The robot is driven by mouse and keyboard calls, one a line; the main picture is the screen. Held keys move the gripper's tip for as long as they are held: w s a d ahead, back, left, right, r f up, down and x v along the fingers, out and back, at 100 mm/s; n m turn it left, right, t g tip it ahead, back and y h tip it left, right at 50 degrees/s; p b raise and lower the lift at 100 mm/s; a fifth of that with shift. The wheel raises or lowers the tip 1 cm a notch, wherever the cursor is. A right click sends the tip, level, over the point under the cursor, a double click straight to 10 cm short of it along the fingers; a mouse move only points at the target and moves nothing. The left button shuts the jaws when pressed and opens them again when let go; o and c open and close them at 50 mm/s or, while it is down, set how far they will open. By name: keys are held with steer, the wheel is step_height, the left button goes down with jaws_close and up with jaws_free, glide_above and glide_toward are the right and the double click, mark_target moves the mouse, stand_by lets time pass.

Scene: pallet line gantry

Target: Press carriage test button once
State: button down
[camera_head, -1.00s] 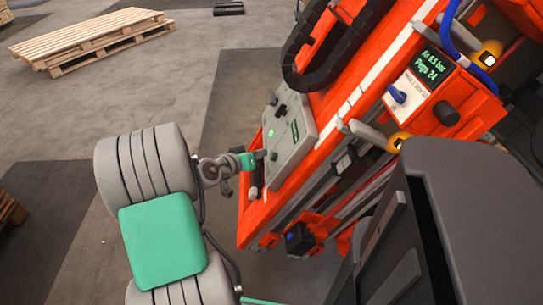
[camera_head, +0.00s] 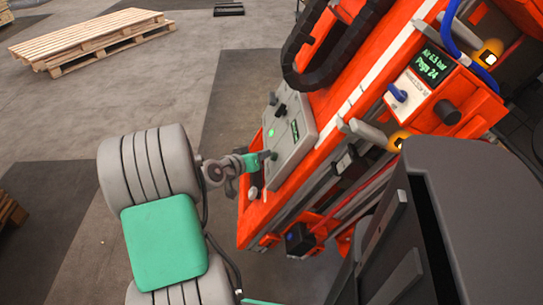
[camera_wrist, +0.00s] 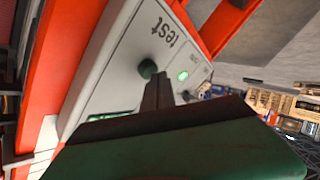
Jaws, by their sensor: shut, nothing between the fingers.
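The grey control panel (camera_head: 296,148) sits on the orange gantry frame in the head view. In the wrist view the panel (camera_wrist: 118,75) carries the printed word "test". In the wrist view the shut fingertips (camera_wrist: 159,78) are just right of the button in the picture. I cannot tell whether they touch it or whether it is pressed in.
A lit green lamp (camera_wrist: 183,76) is close to the fingertips on the panel. A black cable chain (camera_head: 297,72) hangs above the panel. An orange box with a display (camera_head: 433,66) is at the upper right. A wooden pallet (camera_head: 90,42) lies on open floor at the back left.

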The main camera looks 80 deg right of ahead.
steer(key=shift+s+f, duration=0.15)
steer(key=shift+s, duration=0.15)
steer(key=shift+w, duration=0.1)
stand_by(0.4)
steer(key=shift+w+a+r, duration=0.15)
steer(key=shift+w+r, duration=0.25)
steer(key=shift+w, duration=0.3)
steer(key=w, duration=0.1)
steer(key=w+r, duration=0.1)
steer(key=w, duration=0.1)
steer(key=w+a+r, duration=0.1)
steer(key=shift+w+r, duration=0.2)
stand_by(0.6)
